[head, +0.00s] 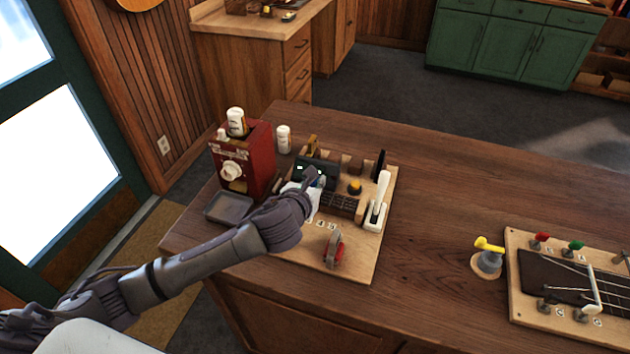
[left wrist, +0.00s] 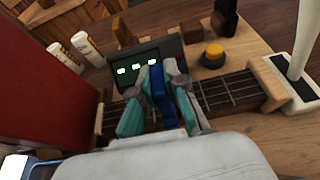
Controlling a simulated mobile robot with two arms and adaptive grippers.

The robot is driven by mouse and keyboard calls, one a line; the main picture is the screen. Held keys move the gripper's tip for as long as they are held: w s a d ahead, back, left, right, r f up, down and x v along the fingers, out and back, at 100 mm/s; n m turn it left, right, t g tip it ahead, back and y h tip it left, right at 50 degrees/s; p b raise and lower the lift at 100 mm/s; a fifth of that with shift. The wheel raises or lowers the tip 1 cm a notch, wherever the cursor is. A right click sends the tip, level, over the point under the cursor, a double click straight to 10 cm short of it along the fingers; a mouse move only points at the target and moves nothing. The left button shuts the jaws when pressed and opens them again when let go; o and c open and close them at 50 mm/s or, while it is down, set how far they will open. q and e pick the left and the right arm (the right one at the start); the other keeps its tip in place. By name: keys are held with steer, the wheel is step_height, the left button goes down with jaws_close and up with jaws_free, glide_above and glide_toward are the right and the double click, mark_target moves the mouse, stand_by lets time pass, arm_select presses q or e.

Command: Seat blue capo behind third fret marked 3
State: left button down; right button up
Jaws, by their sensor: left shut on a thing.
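The blue capo (left wrist: 157,86) is between the fingers of my left gripper (left wrist: 160,88) in the left wrist view. The gripper is shut on it, over the short neck's fretboard (left wrist: 228,91). In the head view my left gripper (head: 314,183) is at the left end of that fretboard (head: 345,203) and mostly hides the capo. The gripper also covers the left part of the neck. I cannot tell whether the capo touches the neck, nor which fret it is over. A fret mark 3 cannot be made out. My right gripper is not in view.
A dark panel with lit squares (head: 322,170) stands behind the neck. A red box (head: 243,160) is to the left, a white upright lever (head: 382,195) to the right. A red and grey tool (head: 334,249) lies in front. The table's middle is clear.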

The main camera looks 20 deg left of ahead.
arm_select(q)
steer(key=shift+f, duration=0.3)
steer(key=c, duration=1.5)
jaws_free()
steer(key=shift+s+r, duration=0.1)
steer(key=shift+s+r+p, duration=0.3)
steer(key=shift+s+p, duration=0.2)
steer(key=shift+p, duration=0.1)
steer(key=p+v, duration=0.3)
steer(key=v, duration=0.1)
steer(key=p+v, duration=0.3)
steer(key=v, duration=0.2)
steer(key=shift+s+a, duration=0.1)
steer(key=shift+s, duration=0.3)
